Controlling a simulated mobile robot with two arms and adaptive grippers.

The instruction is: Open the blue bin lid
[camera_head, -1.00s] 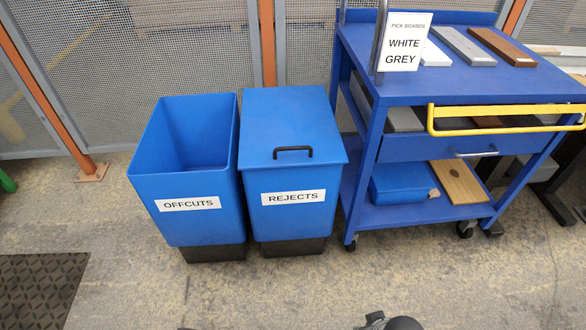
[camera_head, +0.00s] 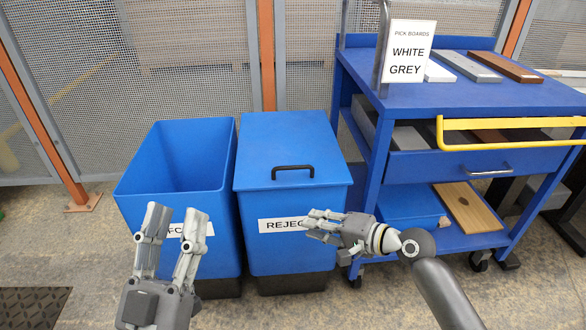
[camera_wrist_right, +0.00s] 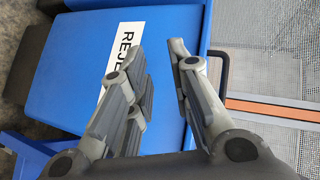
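The blue REJECTS bin (camera_head: 293,240) stands on the floor with its blue lid (camera_head: 275,140) closed. A black handle (camera_head: 293,168) sits near the lid's front edge. My right gripper (camera_head: 318,222) is in front of the bin's upper front, below the handle, and covers part of the label. In the right wrist view, its two fingers (camera_wrist_right: 160,75) are apart with nothing between them; the bin's label and the dark handle (camera_wrist_right: 219,68) show beyond. My left gripper (camera_head: 172,222) is open and empty in front of the open OFFCUTS bin (camera_head: 135,190), covering part of its label.
A blue cart (camera_head: 385,195) stands right of the bins, with boards (camera_head: 470,66) and a sign (camera_head: 408,50) on top. A yellow rail (camera_head: 510,122) runs along its front. A mesh fence (camera_head: 190,60) is behind. Floor at the lower left holds a dark mat (camera_head: 35,308).

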